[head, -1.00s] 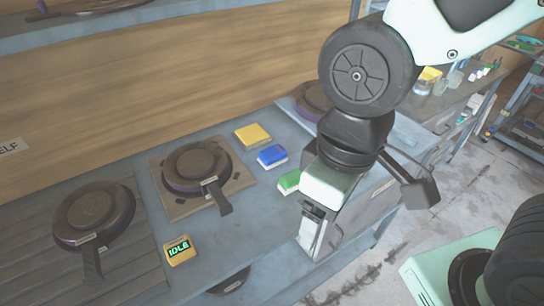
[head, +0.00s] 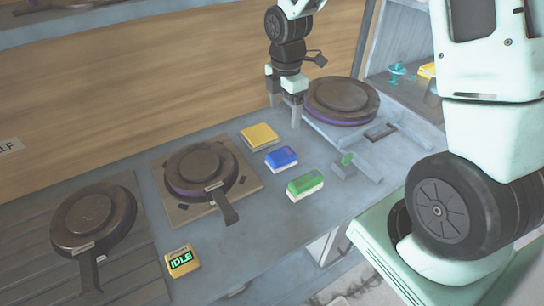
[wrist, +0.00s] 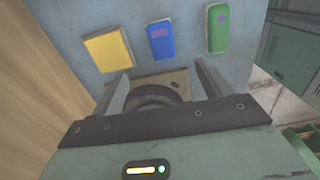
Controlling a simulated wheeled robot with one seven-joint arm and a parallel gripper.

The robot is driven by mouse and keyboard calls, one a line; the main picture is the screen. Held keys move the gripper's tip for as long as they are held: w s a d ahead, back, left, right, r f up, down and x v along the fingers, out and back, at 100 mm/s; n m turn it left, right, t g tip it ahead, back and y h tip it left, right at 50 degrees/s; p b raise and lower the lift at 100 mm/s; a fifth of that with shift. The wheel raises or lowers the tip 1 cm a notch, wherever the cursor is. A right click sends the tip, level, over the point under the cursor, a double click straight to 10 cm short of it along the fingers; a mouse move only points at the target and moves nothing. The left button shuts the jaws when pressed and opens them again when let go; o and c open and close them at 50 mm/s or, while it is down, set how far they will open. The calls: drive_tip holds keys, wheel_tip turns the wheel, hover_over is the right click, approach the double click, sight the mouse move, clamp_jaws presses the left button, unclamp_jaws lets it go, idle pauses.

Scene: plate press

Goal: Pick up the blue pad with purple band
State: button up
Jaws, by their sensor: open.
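The blue pad (head: 281,158) with a white underside lies on the grey bench, between a yellow pad (head: 259,136) and a green pad (head: 305,184). In the wrist view, the blue pad (wrist: 161,40) shows a small purple-red patch, and the green pad (wrist: 217,28) shows a purple mark. My gripper (head: 285,102) points down, open and empty, above the back of the bench, behind the blue pad and apart from it. In the wrist view my open fingers (wrist: 160,72) frame a dark round pan, with the blue pad beyond them.
A lidded pan (head: 200,172) sits on a brown board, another (head: 92,217) at the left, and a third round plate (head: 342,101) just right of my gripper. A yellow IDLE display (head: 181,261) is at the front.

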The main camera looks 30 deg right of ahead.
drive_tip(key=p, duration=0.2)
approach(281, 154)
drive_tip(key=f, duration=0.5)
drive_tip(key=shift+d+f, duration=0.1)
drive_tip(key=shift+d, duration=0.2)
drive_tip(key=shift+a+f+p, duration=0.15)
drive_tip(key=shift+f+p, duration=0.35)
drive_tip(key=shift+f, duration=0.85)
drive_tip(key=shift+a+f+p, duration=0.1)
drive_tip(key=shift+f+p, duration=0.4)
drive_tip(key=shift+f, duration=0.8)
drive_tip(key=c, duration=1.1)
